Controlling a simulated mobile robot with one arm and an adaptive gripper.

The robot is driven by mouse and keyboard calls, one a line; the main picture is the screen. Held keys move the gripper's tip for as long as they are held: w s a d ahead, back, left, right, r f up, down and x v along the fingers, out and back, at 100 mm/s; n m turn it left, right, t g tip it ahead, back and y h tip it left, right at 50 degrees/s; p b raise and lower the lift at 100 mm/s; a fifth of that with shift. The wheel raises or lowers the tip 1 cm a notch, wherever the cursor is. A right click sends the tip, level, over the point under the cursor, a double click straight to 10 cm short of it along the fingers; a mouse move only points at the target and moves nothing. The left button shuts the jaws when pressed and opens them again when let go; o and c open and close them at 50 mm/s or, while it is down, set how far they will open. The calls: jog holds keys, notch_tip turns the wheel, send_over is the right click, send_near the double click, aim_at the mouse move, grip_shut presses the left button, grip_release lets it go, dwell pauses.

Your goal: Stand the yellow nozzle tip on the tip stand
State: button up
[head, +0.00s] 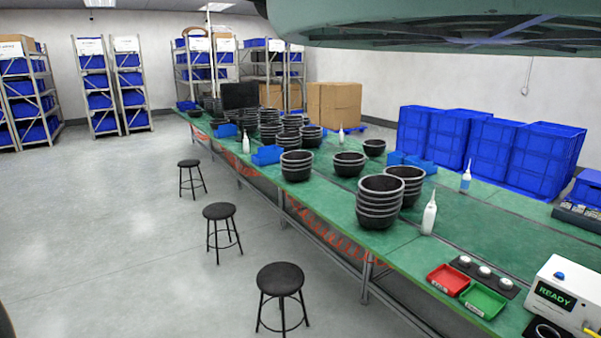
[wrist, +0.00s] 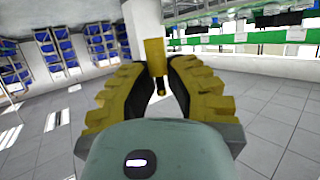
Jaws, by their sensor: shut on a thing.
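In the wrist view my gripper (wrist: 160,88) is shut on the yellow nozzle tip (wrist: 154,52), a small yellow block-like piece with a thin dark end between the fingertips. Its far side is hidden by the black finger pads. My gripper does not show in the head view. I cannot pick out the tip stand for certain. A dark strip with several white round pieces (head: 484,272) lies on the green bench at the lower right of the head view.
The green bench (head: 455,235) carries stacked black bowls (head: 379,203), white bottles (head: 429,214), a red tray (head: 448,280), a green tray (head: 482,300) and a white box reading READY (head: 566,297). Black stools (head: 280,280) stand along its left side, with open floor beyond.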

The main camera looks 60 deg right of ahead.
jog(key=w+d+r+m+h, duration=0.2)
jog(key=d, duration=0.5)
jog(key=w+d+r+m+h, duration=0.1)
jog(key=w+d+r+h, duration=0.1)
jog(key=d, duration=0.5)
notch_tip(320, 180, up, 21)
jog(key=p, duration=2.1)
jog(key=s+f, duration=0.3)
jog(key=s, duration=0.4)
jog(key=shift+s+a+t, duration=0.15)
jog(key=shift+s+t, duration=0.1)
jog(key=shift+t, duration=0.05)
